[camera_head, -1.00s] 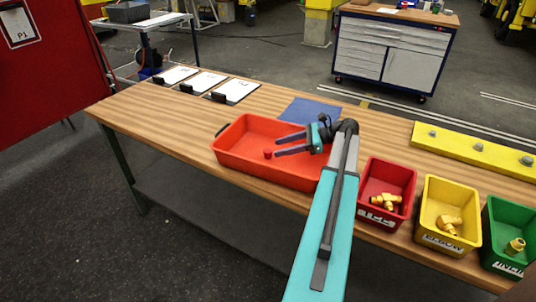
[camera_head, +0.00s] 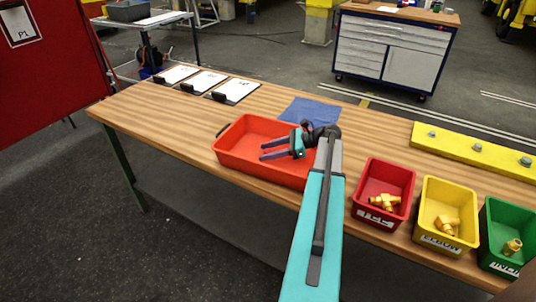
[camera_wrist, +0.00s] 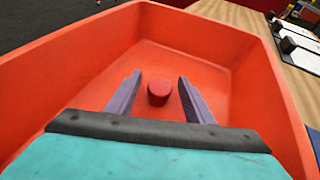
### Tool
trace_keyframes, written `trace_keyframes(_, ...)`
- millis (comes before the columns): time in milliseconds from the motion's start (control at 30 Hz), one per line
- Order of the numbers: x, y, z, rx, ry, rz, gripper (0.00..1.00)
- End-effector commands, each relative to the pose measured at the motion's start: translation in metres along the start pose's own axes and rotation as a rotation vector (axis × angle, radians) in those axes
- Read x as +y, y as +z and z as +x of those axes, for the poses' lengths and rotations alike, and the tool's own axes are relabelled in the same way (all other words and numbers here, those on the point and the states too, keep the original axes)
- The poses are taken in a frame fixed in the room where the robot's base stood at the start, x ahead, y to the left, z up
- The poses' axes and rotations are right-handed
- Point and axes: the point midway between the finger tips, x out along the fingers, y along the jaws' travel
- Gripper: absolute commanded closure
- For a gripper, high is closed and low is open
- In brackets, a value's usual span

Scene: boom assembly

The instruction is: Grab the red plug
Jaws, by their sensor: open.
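The red plug (camera_wrist: 158,93) is a small red cylinder on the floor of the orange-red tray (camera_head: 238,127). In the wrist view it sits between and slightly beyond the two purple-grey fingers of my gripper (camera_wrist: 157,87), with a gap on each side. In the head view my gripper (camera_head: 268,149) is over the tray, fingers pointing left and apart, with nothing in them. The plug is not visible in the head view, likely hidden by the gripper. The tray wall (camera_wrist: 262,65) also shows in the wrist view.
Red (camera_head: 366,215), yellow (camera_head: 430,236) and green (camera_head: 492,255) bins with brass fittings stand right of my arm. A blue cloth (camera_head: 312,106) lies behind the tray. Clipboards (camera_head: 203,81) lie at the back left. A yellow bar (camera_head: 456,147) lies at the back right.

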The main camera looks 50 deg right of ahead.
Motion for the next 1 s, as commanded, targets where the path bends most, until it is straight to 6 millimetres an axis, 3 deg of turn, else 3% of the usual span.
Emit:
trace_keyframes(367, 0.0000, -0.0003, -0.0007, 0.000, 0.000, 0.000, 0.53)
trace_keyframes(400, 0.0000, -0.0003, -0.0007, 0.000, 0.000, 0.000, 0.54)
trace_keyframes(667, -0.0001, -0.0003, -0.0010, 0.000, 0.000, 0.000, 0.96)
trace_keyframes(1000, -0.0001, 0.0011, -0.0017, 0.000, -0.001, 0.000, 0.96)
